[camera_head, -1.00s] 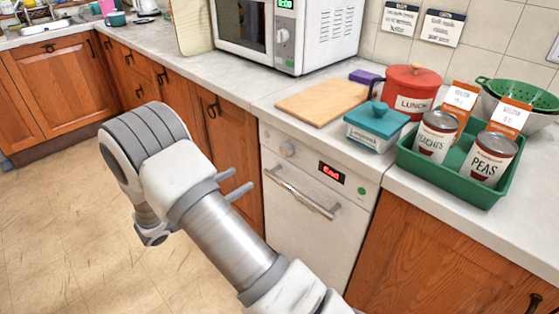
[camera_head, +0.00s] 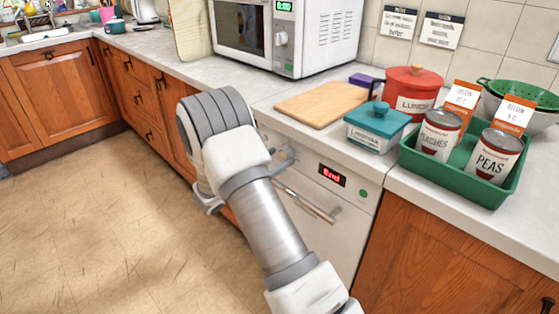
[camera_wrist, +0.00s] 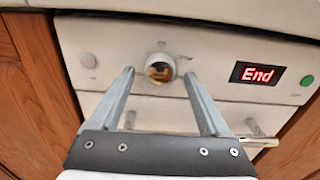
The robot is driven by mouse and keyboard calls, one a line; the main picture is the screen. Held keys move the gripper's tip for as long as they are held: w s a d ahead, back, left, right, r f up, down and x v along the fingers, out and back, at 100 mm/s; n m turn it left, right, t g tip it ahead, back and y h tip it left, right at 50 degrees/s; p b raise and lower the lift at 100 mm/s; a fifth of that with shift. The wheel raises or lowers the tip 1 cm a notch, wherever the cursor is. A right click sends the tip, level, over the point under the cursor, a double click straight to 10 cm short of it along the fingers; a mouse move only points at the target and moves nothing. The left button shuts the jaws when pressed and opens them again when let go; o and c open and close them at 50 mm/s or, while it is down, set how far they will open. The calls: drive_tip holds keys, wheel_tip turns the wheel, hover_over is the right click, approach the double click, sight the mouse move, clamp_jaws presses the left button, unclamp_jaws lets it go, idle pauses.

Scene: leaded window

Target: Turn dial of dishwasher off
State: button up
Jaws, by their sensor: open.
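The white dishwasher (camera_head: 333,226) stands under the counter, with a red "End" display (camera_head: 332,175) and a bar handle (camera_head: 305,200). In the wrist view its panel (camera_wrist: 210,60) fills the picture. The round dial (camera_wrist: 160,67) sits at the middle of that view, just beyond and between my fingertips. My gripper (camera_wrist: 160,78) is open and empty, its two fingers pointing at the panel on either side of the dial. I cannot tell whether they touch it. In the head view my arm hides the dial, and my fingertips (camera_head: 287,158) show at the panel's left part.
Wooden cabinet doors (camera_head: 440,255) flank the dishwasher. The counter above holds a cutting board (camera_head: 320,103), a teal-lidded box (camera_head: 377,128), a red pot (camera_head: 411,88), a green tray with cans (camera_head: 462,187) and a microwave (camera_head: 318,40). The floor (camera_head: 95,210) at left is clear.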

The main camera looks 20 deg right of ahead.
drive_tip(key=shift+w+d, duration=0.2)
drive_tip(key=shift+d, duration=0.35)
clamp_jaws()
